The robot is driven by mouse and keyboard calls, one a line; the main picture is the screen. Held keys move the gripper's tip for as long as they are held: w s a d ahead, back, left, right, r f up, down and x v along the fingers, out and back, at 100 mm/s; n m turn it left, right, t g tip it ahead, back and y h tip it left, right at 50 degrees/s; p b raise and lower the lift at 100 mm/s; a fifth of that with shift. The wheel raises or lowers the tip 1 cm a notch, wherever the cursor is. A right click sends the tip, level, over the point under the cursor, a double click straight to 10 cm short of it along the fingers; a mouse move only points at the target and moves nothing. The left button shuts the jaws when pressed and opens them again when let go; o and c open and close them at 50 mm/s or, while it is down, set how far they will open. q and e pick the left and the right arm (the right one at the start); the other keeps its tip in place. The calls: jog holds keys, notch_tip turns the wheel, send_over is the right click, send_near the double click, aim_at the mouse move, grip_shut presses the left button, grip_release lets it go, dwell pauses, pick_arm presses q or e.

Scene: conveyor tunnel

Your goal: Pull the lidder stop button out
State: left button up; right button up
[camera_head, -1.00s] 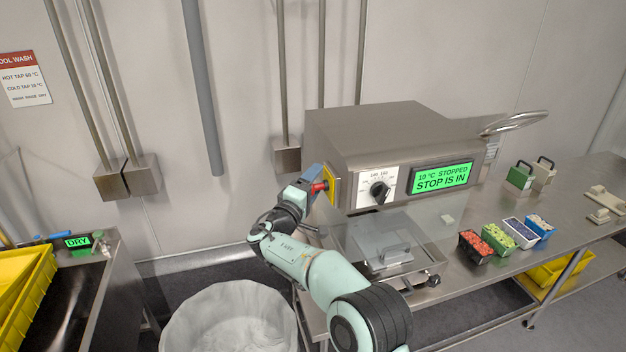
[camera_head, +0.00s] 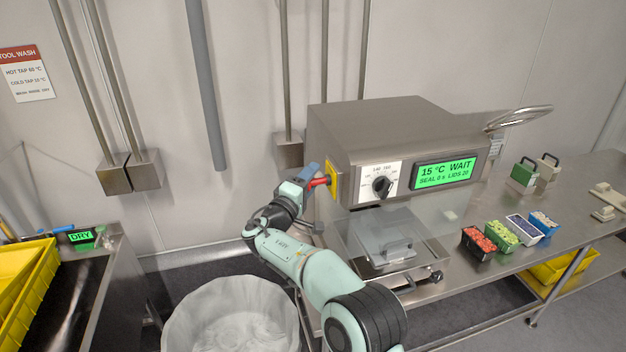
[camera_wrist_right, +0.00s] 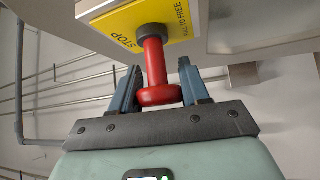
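The red stop button (camera_head: 318,183) sticks out from a yellow plate (camera_head: 332,181) on the left side of the steel lidder (camera_head: 385,125). In the right wrist view, the button (camera_wrist_right: 155,62) has a long red stem and a wide head, and the plate (camera_wrist_right: 125,30) reads STOP and PULL TO FREE. My right gripper (camera_head: 308,182) is at the button, and its two blue fingers (camera_wrist_right: 159,92) are on either side of the head, seeming to touch it. The lidder display (camera_head: 445,174) reads 15 °C WAIT, SEAL 0 s, LIDS 20. My left gripper is out of view.
A dial (camera_head: 382,187) sits on the lidder front, above a clear-covered tray (camera_head: 385,240). Several filled punnets (camera_head: 502,236) stand on the steel table to the right. A sink with a yellow crate (camera_head: 22,285) is at left.

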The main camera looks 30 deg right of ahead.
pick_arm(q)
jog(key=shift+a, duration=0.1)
pick_arm(e)
jog(key=o, duration=0.4)
jog(key=shift+w+a, duration=0.15)
jog(key=shift+a, duration=0.15)
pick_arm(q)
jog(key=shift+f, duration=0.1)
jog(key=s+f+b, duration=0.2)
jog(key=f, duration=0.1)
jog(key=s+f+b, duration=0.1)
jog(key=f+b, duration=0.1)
pick_arm(e)
jog(key=v, duration=1.3)
jog(key=shift+a, duration=0.15)
